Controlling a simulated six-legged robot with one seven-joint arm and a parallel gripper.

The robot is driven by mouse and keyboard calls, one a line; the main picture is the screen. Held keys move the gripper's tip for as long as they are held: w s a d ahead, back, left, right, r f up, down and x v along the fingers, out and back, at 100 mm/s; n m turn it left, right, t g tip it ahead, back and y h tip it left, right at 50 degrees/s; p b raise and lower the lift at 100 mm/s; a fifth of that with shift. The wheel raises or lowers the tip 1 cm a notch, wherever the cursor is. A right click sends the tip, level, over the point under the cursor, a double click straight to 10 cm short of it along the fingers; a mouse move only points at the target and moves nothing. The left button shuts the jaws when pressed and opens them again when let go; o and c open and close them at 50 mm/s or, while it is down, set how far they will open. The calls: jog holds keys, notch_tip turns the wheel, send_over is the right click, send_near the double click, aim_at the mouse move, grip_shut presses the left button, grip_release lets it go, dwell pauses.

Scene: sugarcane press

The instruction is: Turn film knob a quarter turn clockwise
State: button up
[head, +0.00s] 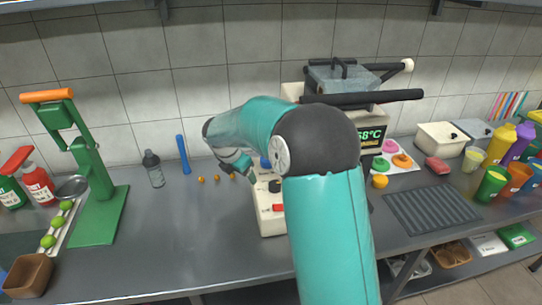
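A white machine (268,222) stands on the counter in the middle of the head view, partly hidden behind my arm. A black knob (275,186) and a red switch (279,208) show on its top. A small blue part (265,162) shows behind the black knob. No label is readable, so I cannot tell which part is the film knob. My gripper (241,166) is just left of the blue part, small and partly hidden by my arm. Its fingers are not clear, and I cannot tell whether it touches anything.
A sealing machine with a temperature display (371,136) stands behind my arm. A green press (97,190), a grey bottle (153,168) and a blue stick (183,155) are on the left. Small orange fruits (217,179) lie near my gripper. A dark ribbed mat (433,208) and several colored cups are on the right.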

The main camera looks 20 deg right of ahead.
jog(key=shift+n, duration=0.5)
jog(key=w+d+f, duration=0.1)
jog(key=w+d, duration=0.1)
jog(key=d, duration=0.1)
jog(key=w+d, duration=0.3)
jog(key=d, duration=0.1)
jog(key=w+d+f, duration=0.1)
jog(key=w+d, duration=0.2)
jog(key=d, duration=0.1)
jog(key=shift+d+f, duration=0.25)
jog(key=shift+f, duration=0.1)
jog(key=shift+w+f, duration=0.1)
jog(key=shift+f, duration=0.1)
jog(key=c, duration=1)
